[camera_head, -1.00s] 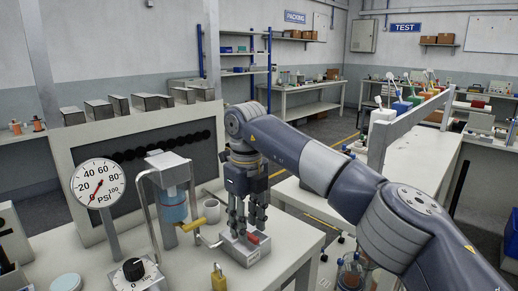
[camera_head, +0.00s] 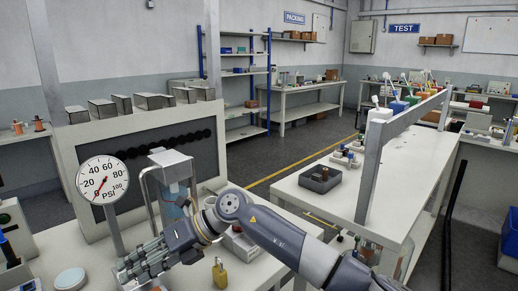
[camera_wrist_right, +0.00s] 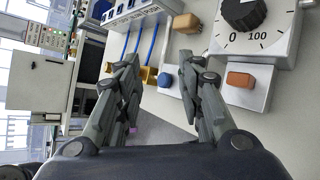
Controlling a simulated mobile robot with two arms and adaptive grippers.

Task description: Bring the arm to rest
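My right arm (camera_head: 270,235) reaches in from the lower right, and its gripper (camera_head: 138,267) points left, low over the front of the bench. My left gripper is in neither view.
A PSI gauge (camera_head: 102,180) and a clear cylinder in a metal frame (camera_head: 172,178) stand behind the gripper. A brass padlock (camera_head: 220,274) lies in front of the arm. A dark tray (camera_head: 320,179) sits on the bench at right. The floor aisle is clear.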

